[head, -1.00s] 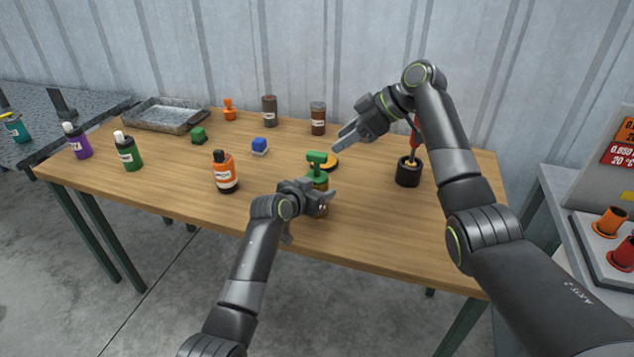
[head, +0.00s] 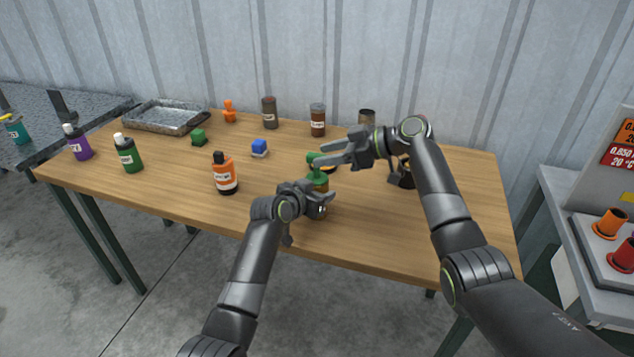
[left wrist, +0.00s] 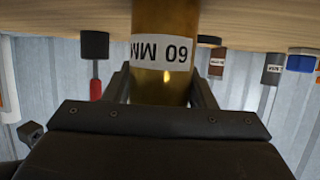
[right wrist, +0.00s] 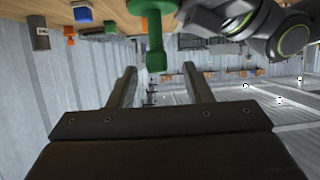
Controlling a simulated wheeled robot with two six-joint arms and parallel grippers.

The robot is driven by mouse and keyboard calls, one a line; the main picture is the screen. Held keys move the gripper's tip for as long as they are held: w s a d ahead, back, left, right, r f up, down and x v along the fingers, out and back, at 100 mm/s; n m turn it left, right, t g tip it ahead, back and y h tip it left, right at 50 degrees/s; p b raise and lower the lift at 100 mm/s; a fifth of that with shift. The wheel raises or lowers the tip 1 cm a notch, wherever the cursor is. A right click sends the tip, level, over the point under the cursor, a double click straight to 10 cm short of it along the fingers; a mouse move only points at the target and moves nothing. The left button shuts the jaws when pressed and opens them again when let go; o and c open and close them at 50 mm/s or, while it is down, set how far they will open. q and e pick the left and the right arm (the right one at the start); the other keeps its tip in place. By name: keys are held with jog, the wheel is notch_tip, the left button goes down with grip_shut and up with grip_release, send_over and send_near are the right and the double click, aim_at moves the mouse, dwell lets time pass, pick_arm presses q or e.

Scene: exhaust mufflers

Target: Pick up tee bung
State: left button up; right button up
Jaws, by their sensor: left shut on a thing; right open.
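The tee bung (head: 313,159) is a green T-shaped plug that stands upright on top of a brass-coloured cylinder. My left gripper (head: 323,200) is shut on this cylinder (left wrist: 165,85), whose label shows upside down in the left wrist view. My right gripper (head: 330,155) is open and empty beside the tee bung, partly hiding it in the head view. In the right wrist view the green bung (right wrist: 156,40) lies just ahead of the open fingers, roughly centred between them; I cannot tell any contact.
A blue block (head: 259,148), a green block (head: 199,138), dark jars (head: 317,120) and a metal tray (head: 165,117) are farther back. A black cup (head: 405,178) is partly behind my right arm. The table's front right is clear.

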jog(key=shift+x, duration=2.45)
jog(key=shift+w, duration=0.1)
grip_shut()
